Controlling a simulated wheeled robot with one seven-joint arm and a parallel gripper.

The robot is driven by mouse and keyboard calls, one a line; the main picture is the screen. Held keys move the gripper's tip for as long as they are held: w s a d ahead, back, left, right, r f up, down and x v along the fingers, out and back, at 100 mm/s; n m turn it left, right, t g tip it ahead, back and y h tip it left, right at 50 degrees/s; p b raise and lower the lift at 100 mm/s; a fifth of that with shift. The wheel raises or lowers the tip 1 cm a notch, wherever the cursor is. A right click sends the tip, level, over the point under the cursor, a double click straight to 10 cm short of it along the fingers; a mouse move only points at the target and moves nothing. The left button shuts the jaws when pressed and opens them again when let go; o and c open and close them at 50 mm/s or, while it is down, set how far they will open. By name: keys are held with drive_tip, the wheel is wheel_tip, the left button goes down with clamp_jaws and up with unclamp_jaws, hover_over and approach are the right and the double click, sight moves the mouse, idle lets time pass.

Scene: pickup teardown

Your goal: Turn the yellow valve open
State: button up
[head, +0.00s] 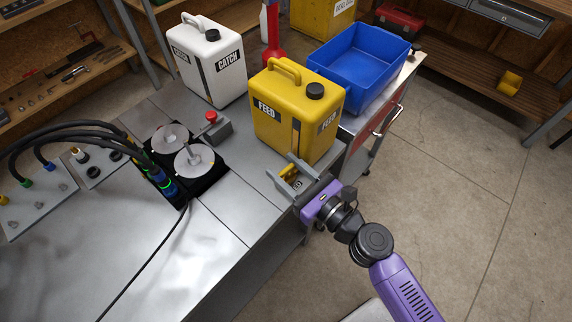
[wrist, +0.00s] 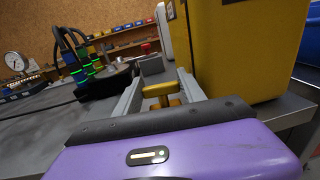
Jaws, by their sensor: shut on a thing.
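The yellow valve (head: 290,171) sits on a small grey block at the bench's front edge, in front of the yellow FEED can. Its yellow handle (wrist: 160,90) shows between my fingers in the wrist view. My gripper (head: 291,176) reaches in from the lower right, with one finger on each side of the valve handle. It is shut on the handle. The exact contact of the fingertips is partly hidden in both views. How far the handle is turned is too small to tell.
The yellow FEED can (head: 296,112) stands close behind my gripper. A white CATCH can (head: 209,62), a red button (head: 211,116) and two round discs are farther back. A blue bin (head: 359,56) stands on a cart. Black hoses (head: 80,130) arch at left; the bench's near left is clear.

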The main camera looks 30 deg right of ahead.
drive_tip(key=shift+n+g+y, duration=0.3)
drive_tip(key=shift+n+y, duration=0.4)
drive_tip(key=shift+y, duration=0.3)
drive_tip(key=o, duration=1.4)
drive_tip(key=shift+c, duration=0.2)
drive_tip(key=shift+d, duration=0.1)
